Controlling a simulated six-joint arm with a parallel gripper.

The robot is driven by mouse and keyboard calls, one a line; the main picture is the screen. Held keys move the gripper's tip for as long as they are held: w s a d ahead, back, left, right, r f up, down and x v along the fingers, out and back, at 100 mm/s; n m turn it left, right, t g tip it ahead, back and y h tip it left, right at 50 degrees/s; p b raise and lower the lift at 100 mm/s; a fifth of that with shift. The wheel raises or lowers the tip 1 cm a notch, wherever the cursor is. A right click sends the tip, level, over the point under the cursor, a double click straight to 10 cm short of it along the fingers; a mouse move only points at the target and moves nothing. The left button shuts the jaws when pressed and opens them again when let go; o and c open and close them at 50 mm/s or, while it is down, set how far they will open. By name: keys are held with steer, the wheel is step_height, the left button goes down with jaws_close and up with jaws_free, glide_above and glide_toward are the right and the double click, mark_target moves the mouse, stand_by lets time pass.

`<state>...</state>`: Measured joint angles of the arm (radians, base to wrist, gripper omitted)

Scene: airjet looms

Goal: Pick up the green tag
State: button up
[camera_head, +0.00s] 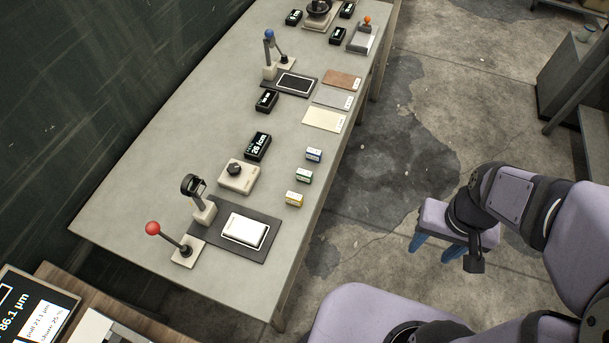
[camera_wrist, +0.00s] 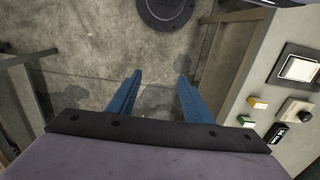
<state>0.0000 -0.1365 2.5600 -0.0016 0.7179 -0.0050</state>
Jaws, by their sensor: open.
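The green tag (camera_head: 304,176) is a small block with a green side and a pale top. It lies on the grey table near its right edge, between a blue tag (camera_head: 314,155) and a yellow tag (camera_head: 295,199). In the wrist view the green tag (camera_wrist: 245,121) shows at the right, beside the yellow tag (camera_wrist: 257,103). My gripper (camera_wrist: 157,85) has two blue fingers spread apart with nothing between them. In the head view my gripper (camera_head: 432,246) is over the floor, right of the table and apart from the tags.
The long table (camera_head: 150,165) also bears a knob box (camera_head: 239,176), a dark mat (camera_head: 270,252) with a white pad, a red-knobbed lever (camera_head: 153,229), flat sample plates (camera_head: 324,119) and several black displays. A round dark floor cover (camera_wrist: 168,10) lies below. Open floor separates my gripper from the table.

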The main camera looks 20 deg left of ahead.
steer(key=shift+o, duration=0.2)
steer(key=shift+o, duration=1.3)
